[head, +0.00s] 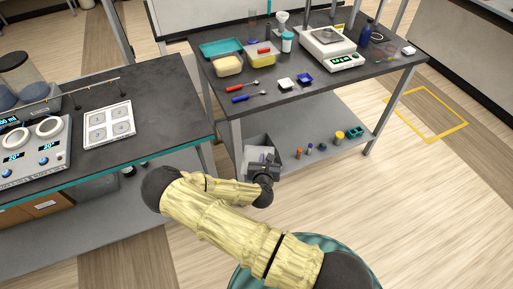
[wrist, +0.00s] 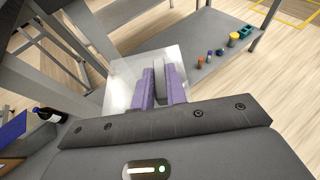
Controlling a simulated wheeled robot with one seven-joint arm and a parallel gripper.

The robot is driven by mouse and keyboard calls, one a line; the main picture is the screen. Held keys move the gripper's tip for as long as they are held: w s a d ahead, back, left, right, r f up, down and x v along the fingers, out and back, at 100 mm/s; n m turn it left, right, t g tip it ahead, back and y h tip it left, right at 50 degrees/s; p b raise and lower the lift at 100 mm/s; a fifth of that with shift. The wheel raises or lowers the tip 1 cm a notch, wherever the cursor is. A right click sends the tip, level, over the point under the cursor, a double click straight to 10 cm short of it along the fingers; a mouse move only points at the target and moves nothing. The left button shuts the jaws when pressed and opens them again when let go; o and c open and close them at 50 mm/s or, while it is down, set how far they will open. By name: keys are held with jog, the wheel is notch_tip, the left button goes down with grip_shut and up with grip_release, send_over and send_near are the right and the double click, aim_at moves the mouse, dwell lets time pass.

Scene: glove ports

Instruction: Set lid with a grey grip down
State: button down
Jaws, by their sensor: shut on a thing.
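The lid (wrist: 121,78) is a pale, see-through square panel with a grey grip (wrist: 159,68). In the wrist view my gripper (wrist: 162,76) has its two purple fingers closed on either side of that grip. The lid spreads out beyond the fingers, clear of the floor. In the head view my gripper (head: 263,165) is in front of the dark bench's lower shelf, near its left end, and the pale lid (head: 252,157) shows beside it. My arm and gripper hide part of the lid.
The dark bench (head: 283,96) holds a teal tray (head: 222,47), tubs, a balance (head: 331,48) and small tools. Its grey lower shelf (head: 318,134) has several small coloured items at the right. A second bench (head: 165,110) stands at left.

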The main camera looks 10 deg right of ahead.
jog(key=s+d+r+n+y, duration=0.1)
jog(key=d+r+n+y, duration=0.1)
jog(key=d+r+y, duration=0.1)
notch_tip(320, 180, up, 2)
jog(key=shift+s+d+r+n+t, duration=0.1)
jog(key=shift+s+d+n+t, duration=0.25)
jog(key=shift+d, duration=0.2)
